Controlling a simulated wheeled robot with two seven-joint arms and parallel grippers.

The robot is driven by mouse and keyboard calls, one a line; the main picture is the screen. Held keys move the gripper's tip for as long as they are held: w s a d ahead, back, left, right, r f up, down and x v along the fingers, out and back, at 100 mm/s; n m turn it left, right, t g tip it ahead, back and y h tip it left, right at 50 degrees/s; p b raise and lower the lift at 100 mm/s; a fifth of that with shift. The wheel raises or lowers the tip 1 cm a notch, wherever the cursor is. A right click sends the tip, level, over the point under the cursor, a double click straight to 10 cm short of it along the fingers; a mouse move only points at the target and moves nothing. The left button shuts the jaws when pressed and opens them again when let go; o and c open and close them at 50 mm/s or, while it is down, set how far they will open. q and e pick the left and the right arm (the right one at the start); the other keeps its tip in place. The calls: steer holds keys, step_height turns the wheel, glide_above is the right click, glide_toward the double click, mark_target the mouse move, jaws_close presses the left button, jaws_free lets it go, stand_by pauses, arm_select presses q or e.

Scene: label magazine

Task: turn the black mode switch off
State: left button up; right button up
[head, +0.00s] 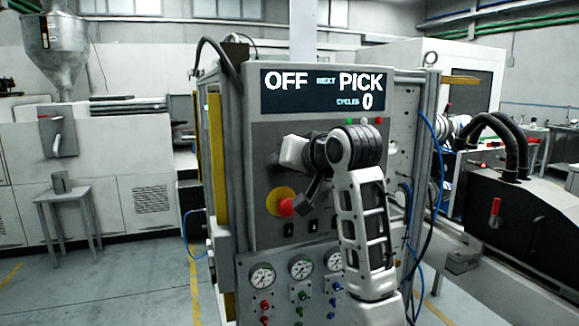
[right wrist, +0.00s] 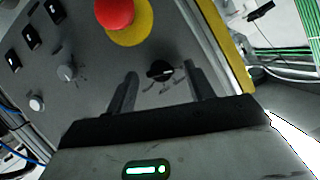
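The black mode switch (right wrist: 159,71) is a small round knob on the grey panel, beside the yellow-ringed red button. In the right wrist view it lies between the fingertips of my right gripper (right wrist: 161,74). The two dark fingers are apart, with space on both sides of the knob, and hold nothing. Small printed marks by the knob are too small to read. In the head view my right gripper (head: 274,160) is at the panel below the display, and its arm hides the switch. My left gripper is not in view.
The display (head: 326,92) reads OFF, PICK and cycles 0. The red button (head: 286,207) is close below my right gripper. Black rocker switches (right wrist: 32,38) and silver knobs (right wrist: 67,73) share the panel. Gauges (head: 301,267) sit lower. Blue hoses hang at the right.

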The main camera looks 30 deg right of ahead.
steer(key=v, duration=1.6)
steer(key=shift+w, duration=0.1)
